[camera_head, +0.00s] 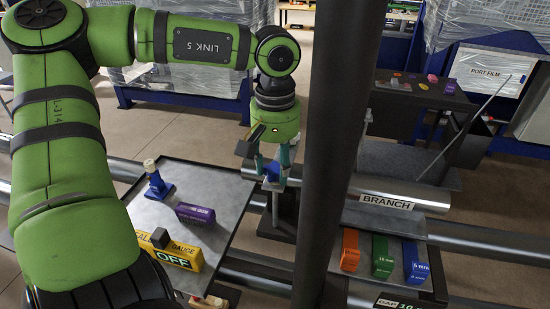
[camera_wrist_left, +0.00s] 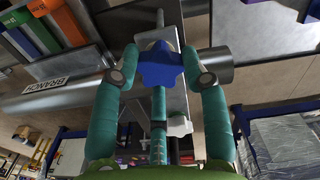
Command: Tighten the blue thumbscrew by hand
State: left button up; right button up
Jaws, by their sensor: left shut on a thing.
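In the head view the thumbscrew (camera_head: 272,170) shows as a small blue patch below my left gripper (camera_head: 272,168). The label on the branch pipe (camera_head: 405,197) faces the camera. The screw's shaft behind the knob is hidden. My right gripper is not in view.
A dark vertical post (camera_head: 335,130) stands just right of my left gripper. A grey tray (camera_head: 233,232) at the left holds a blue stand, a purple block (camera_head: 195,214) and a yellow gauge (camera_head: 170,250). Orange, green and blue blocks (camera_head: 383,256) lie on a lower shelf at the right.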

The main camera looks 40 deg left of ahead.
aim_at(275, 168)
pick_arm(q)
jog(key=m, duration=0.3)
jog(key=shift+s, duration=0.1)
jog(key=o, duration=1.2)
jog(key=shift+f, duration=0.1)
jog(key=shift+c, duration=0.2)
notch_tip(275, 168, up, 6)
jog(key=p, duration=0.4)
jog(key=shift+r, duration=0.2)
